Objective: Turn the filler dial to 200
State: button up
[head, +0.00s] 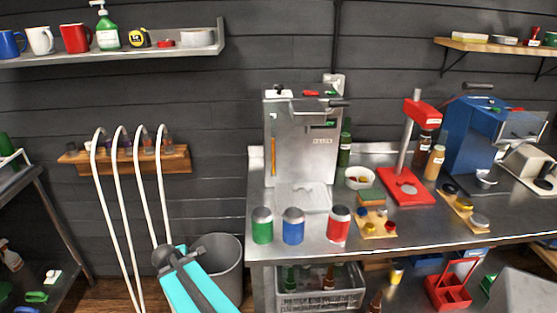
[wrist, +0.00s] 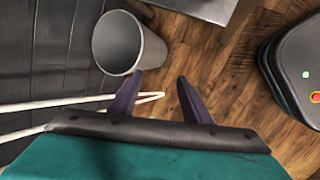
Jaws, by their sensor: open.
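A steel machine (head: 300,150) with an orange upright gauge, a small display and a side lever stands on the steel bench; it looks like the filler. I cannot make out a dial or numbers on it. A pale unit at the far right bears a dark round knob (head: 544,184), too small to read; I cannot tell whether it belongs to the filler. My gripper (wrist: 158,90) is open and empty in the wrist view, over the floor near a grey bin. In the head view my teal arm is at lower left, away from the bench.
Green, blue and red cans (head: 293,226) stand at the bench's front edge. A red press (head: 406,187) and a blue machine (head: 468,140) stand to the right. The grey bin (head: 222,265) and white hoses (head: 121,200) are near my arm. Open floor shows in the wrist view.

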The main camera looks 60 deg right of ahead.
jog(key=w+d+r+n+t+h, duration=0.2)
jog(key=w+d+r+n+h, duration=0.1)
jog(key=d+r, duration=1)
jog(key=n+h+b, duration=0.3)
jog(key=n+h, duration=0.5)
jog(key=h, duration=0.2)
send_near(278, 89)
jog(key=v, duration=0.2)
jog(key=shift+s+a+r, duration=0.1)
jog(key=shift+s, duration=0.05)
jog(key=shift+p+x, duration=0.7)
jog(key=shift+x, duration=6.25)
jog(key=shift+a, duration=0.1)
